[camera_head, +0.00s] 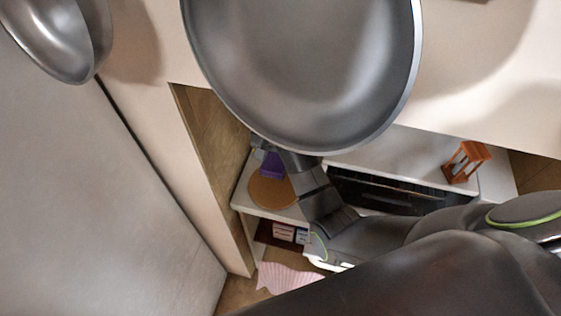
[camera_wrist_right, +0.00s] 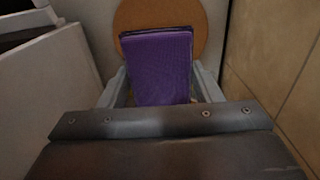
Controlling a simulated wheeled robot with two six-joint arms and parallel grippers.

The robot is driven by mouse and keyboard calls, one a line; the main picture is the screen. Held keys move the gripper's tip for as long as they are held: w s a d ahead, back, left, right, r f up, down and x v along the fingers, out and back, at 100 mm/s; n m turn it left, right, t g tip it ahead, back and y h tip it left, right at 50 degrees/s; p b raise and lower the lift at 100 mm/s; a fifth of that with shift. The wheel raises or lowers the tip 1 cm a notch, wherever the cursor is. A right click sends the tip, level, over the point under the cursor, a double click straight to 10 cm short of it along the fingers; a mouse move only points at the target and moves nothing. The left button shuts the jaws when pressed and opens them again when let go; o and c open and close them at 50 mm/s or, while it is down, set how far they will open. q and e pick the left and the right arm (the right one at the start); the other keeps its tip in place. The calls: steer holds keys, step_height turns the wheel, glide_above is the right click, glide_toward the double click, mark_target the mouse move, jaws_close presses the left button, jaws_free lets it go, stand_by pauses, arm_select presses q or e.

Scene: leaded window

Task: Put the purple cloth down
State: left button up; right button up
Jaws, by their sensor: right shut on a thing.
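The purple cloth (camera_wrist_right: 160,68) is held between the two fingers of my right gripper (camera_wrist_right: 160,90) in the right wrist view. It looks like a folded rectangle and covers part of a round brown board behind it. In the head view a small part of the purple cloth (camera_head: 271,165) shows over the round brown board (camera_head: 270,192), by my right gripper (camera_head: 262,150), which a large pan partly hides. I cannot tell whether the cloth touches the board. My left gripper is not in view.
A large grey pan (camera_head: 305,60) fills the upper middle of the head view. Small boxes (camera_head: 284,232) and a pink striped item (camera_head: 285,277) lie below. A wall (camera_wrist_right: 275,50) stands close on the right in the wrist view.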

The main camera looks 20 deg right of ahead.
mark_target(275, 185)
step_height(275, 185, down, 2)
steer(key=shift+s+f+b, duration=0.1)
steer(key=shift+b, duration=0.45)
steer(key=shift+s+a+f+p, duration=0.3)
steer(key=shift+s+f, duration=0.05)
steer(key=shift+f, duration=0.15)
steer(key=shift+s+a+f+p, duration=0.25)
steer(key=shift+s+f+p, duration=0.05)
steer(key=shift+f, duration=0.2)
steer(key=shift+d+f, duration=0.1)
steer(key=shift+f, duration=0.25)
steer(key=f, duration=0.1)
steer(key=f+p, duration=0.1)
steer(key=f, duration=0.1)
steer(key=shift+w+d+f, duration=0.2)
steer(key=shift+w+f, duration=0.05)
steer(key=shift+w, duration=0.1)
steer(key=shift+s+a+f, duration=0.1)
steer(key=shift+f, duration=0.2)
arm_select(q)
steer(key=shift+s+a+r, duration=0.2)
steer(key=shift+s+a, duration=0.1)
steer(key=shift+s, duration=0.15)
